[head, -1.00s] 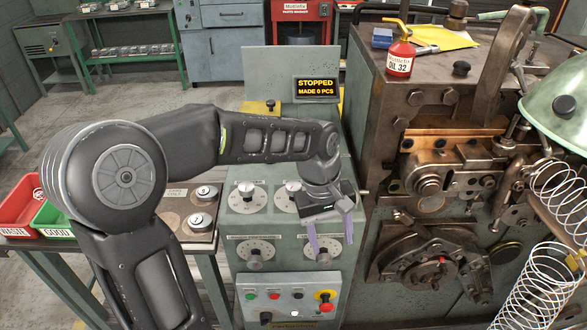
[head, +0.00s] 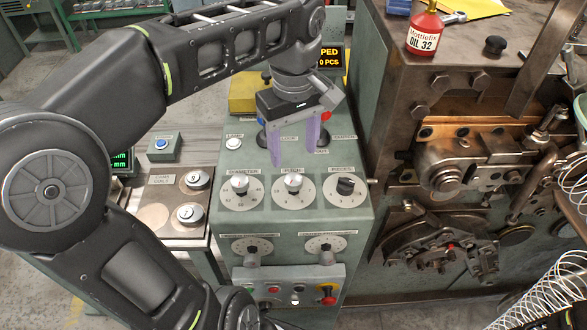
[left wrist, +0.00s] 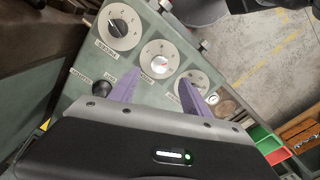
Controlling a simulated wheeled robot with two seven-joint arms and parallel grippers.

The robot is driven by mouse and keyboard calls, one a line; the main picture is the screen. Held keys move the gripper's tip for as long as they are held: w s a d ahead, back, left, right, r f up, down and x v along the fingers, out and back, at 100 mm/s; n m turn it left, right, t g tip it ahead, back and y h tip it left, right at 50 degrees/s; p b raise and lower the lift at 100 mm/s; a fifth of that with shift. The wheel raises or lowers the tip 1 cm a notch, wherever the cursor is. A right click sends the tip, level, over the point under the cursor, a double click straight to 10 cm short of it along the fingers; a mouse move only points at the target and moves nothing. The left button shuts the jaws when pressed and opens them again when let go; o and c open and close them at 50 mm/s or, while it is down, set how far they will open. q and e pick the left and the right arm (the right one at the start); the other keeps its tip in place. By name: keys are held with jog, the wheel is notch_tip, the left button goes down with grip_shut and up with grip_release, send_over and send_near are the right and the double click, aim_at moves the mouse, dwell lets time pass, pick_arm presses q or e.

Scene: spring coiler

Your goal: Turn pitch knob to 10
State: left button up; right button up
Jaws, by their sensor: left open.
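The pitch knob (head: 293,183) is the middle of three dials in the upper row on the green panel, a silver knob on a white scale. It also shows in the left wrist view (left wrist: 160,61), with a red mark on its knob. The scale numbers are too small to read surely. My left gripper (head: 293,155) is open and empty, its purple fingers pointing down above and behind the pitch dial in the head view. In the left wrist view its fingers (left wrist: 158,83) reach toward the dials, apart from the pitch knob. My right gripper is not seen.
The diameter dial (head: 240,186) and the pieces dial (head: 346,186) flank the pitch dial closely. Two more dials (head: 251,249) sit below, over a button box with a red emergency knob (head: 326,292). The coiling machine (head: 440,180) stands close on the right.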

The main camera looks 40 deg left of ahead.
aim_at(294, 178)
pick_arm(q)
jog(key=shift+f, duration=3.95)
jog(key=shift+c, duration=0.4)
grip_shut()
